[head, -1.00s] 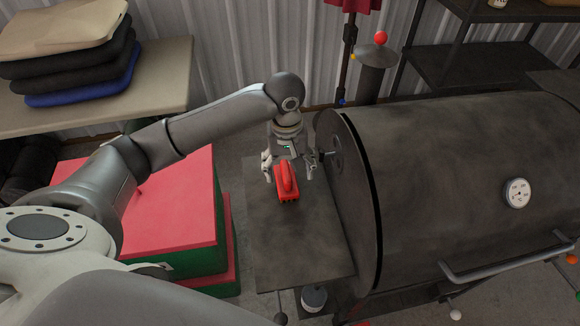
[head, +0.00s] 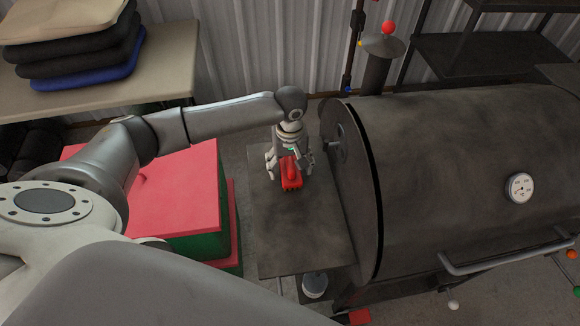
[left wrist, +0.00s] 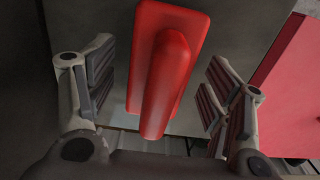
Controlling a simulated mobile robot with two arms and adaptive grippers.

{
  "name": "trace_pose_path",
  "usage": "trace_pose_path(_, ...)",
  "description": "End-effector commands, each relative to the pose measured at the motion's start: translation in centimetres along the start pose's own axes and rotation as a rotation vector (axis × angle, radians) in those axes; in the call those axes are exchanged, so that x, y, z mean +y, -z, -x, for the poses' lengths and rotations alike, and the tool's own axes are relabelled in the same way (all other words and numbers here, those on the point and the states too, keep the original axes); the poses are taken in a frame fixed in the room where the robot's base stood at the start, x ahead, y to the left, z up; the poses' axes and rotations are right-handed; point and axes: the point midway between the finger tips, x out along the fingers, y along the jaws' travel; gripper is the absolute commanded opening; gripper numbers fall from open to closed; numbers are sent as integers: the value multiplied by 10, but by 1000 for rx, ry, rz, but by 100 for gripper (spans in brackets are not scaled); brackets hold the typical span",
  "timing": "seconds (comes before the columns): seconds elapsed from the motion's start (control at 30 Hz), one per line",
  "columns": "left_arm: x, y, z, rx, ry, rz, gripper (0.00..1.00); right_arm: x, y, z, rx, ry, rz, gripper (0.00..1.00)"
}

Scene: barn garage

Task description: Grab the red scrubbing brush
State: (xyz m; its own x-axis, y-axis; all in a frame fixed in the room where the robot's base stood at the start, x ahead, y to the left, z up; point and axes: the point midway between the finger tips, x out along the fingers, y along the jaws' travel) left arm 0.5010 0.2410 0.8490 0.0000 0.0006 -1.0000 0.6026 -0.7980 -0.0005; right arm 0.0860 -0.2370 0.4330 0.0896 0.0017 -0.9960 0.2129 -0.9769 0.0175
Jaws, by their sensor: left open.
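The red scrubbing brush (head: 291,174) lies on the flat side shelf (head: 300,235) of the dark barrel grill. My left gripper (head: 289,168) is directly over the brush, pointing down, with its fingers spread to either side of it. In the left wrist view the brush (left wrist: 168,70) and its raised handle sit between the two open fingers (left wrist: 165,95), with a gap visible on both sides. My right gripper is not in view.
The large grill barrel (head: 450,180) stands close to the right of the shelf. A red and green box stack (head: 160,190) is to the left. A table (head: 165,75) with folded cushions (head: 80,45) is at the back left.

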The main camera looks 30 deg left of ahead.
Motion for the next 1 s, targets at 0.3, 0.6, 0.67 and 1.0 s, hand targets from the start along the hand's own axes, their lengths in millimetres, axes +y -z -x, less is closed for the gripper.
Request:
trace_pose_path(0.3,0,0,-9,0,0,-1,74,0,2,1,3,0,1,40)
trace_pose_path(0.6,0,0,-9,0,0,-1,38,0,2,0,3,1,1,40)
trace_pose_path(0.67,0,0,-9,0,0,-1,30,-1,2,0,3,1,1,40)
trace_pose_path(1.0,0,0,-8,1,-1,-1,21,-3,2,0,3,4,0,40)
